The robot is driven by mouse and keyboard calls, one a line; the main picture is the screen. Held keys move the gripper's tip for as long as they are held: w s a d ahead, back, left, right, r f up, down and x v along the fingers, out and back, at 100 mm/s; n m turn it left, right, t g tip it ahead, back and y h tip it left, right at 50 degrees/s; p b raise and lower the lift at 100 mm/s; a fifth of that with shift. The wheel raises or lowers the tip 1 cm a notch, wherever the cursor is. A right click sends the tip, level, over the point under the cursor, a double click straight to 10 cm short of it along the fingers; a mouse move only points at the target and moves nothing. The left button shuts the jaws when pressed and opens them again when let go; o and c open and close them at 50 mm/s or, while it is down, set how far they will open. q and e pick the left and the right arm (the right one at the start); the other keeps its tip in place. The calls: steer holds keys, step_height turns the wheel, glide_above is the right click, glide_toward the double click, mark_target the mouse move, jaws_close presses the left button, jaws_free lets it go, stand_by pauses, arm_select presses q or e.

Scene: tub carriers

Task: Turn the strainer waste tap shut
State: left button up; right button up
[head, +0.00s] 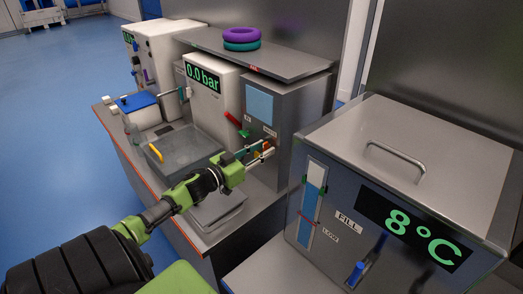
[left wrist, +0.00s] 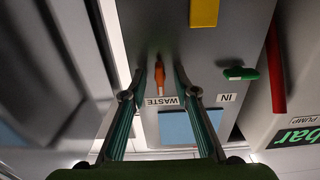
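The strainer is a grey cabinet (head: 313,103) with a light-blue window and labels IN and WASTE. Its waste tap has a small orange handle (left wrist: 159,76), lined up with the picture's vertical in the left wrist view, beside the upside-down WASTE label (left wrist: 161,101). My left gripper (head: 267,151) is at the strainer's front in the head view. In the left wrist view its two fingers (left wrist: 159,72) are apart, one on each side of the orange handle, with gaps visible. A green handle (left wrist: 240,73) sits by the IN label. My right gripper is not in view.
A red lever (left wrist: 275,68) is on the neighbouring pump box (head: 209,96). A yellow part (left wrist: 204,12) is near the tap. A chiller-like unit (head: 413,164) reading 8°C stands at right. A grey tub (head: 183,154) with a yellow handle is at left.

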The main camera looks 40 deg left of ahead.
arm_select(q)
jaws_close()
steer(key=shift+m, duration=0.3)
steer(key=m+b, duration=0.2)
steer(key=m, duration=1.5)
steer(key=shift+f, duration=0.1)
steer(key=shift+m, duration=0.3)
stand_by(0.4)
